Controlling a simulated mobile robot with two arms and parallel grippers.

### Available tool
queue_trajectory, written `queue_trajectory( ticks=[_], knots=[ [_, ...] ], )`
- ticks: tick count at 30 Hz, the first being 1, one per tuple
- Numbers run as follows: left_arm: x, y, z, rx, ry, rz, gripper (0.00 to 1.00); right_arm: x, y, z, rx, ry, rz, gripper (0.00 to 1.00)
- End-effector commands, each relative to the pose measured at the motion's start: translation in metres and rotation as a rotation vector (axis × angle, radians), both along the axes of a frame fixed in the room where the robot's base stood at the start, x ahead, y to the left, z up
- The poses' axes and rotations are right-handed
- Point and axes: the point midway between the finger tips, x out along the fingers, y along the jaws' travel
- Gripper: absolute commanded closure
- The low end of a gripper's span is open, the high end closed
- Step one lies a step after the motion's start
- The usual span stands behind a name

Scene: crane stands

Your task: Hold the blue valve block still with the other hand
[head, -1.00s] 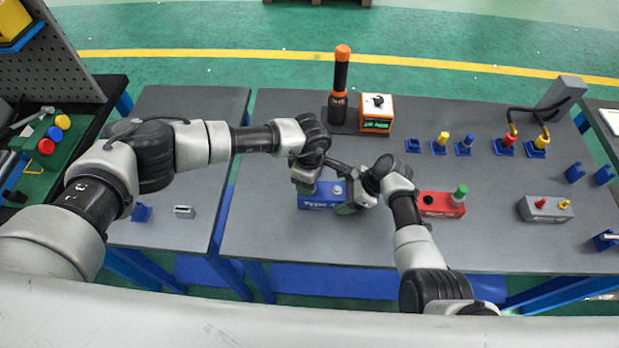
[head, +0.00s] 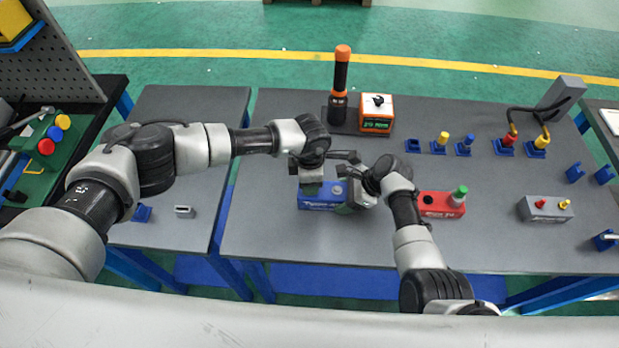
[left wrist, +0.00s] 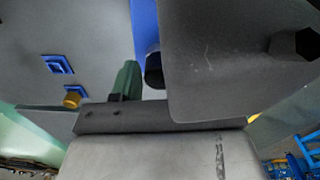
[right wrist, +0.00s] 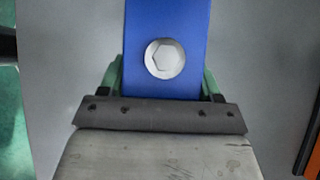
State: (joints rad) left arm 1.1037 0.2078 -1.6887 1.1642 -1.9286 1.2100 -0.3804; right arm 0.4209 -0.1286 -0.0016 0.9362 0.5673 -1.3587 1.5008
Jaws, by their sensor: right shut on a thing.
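The blue valve block (head: 320,203) lies on the table in the head view, partly covered by both grippers. My right gripper (head: 350,198) is shut on its right end. In the right wrist view, the blue block (right wrist: 135,50) sits between green fingertips, with a silver hex bolt head (right wrist: 165,58) on top. My left gripper (head: 311,186) is over the block's left part, and a dark bar (head: 342,155) shows beside it. In the left wrist view, one green fingertip (left wrist: 127,80) is near the blue block; a large grey shape (left wrist: 215,60) with a dark hexagon hides the rest.
A red block (head: 438,205) with a green knob lies right of my right gripper. An orange-topped tool (head: 341,75) and an orange box (head: 376,114) stand behind. Several small blue holders and a grey block (head: 545,209) are at the right. The table's front is mostly clear.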

Motion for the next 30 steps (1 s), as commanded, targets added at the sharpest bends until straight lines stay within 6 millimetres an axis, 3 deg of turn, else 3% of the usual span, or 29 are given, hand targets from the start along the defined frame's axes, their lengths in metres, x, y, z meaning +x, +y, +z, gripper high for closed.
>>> queue_trajectory(
  ticks=[1, 8, 11, 21, 30],
  knots=[
    [0.0001, 0.0001, 0.0000, 0.000, 0.000, 0.000, 0.64, 0.0000, 0.0000, 0.0001, 0.000, 0.000, 0.000, 0.68],
    [0.0001, 0.0000, 0.0002, 0.000, 0.000, -0.001, 0.99, 0.0000, 0.0000, 0.0001, 0.000, 0.000, 0.000, 0.68],
    [0.0003, -0.0001, 0.0004, 0.000, -0.001, -0.038, 1.00, 0.0000, 0.0000, 0.0001, 0.000, 0.000, 0.000, 0.68],
    [0.0001, -0.0002, 0.0000, -0.001, -0.001, -0.434, 1.00, 0.0000, 0.0000, 0.0001, 0.000, 0.000, 0.000, 0.68],
    [0.0000, -0.0003, -0.0001, -0.001, 0.000, -0.455, 1.00, 0.0000, 0.0000, 0.0001, 0.000, 0.000, 0.000, 0.68]
  ],
)
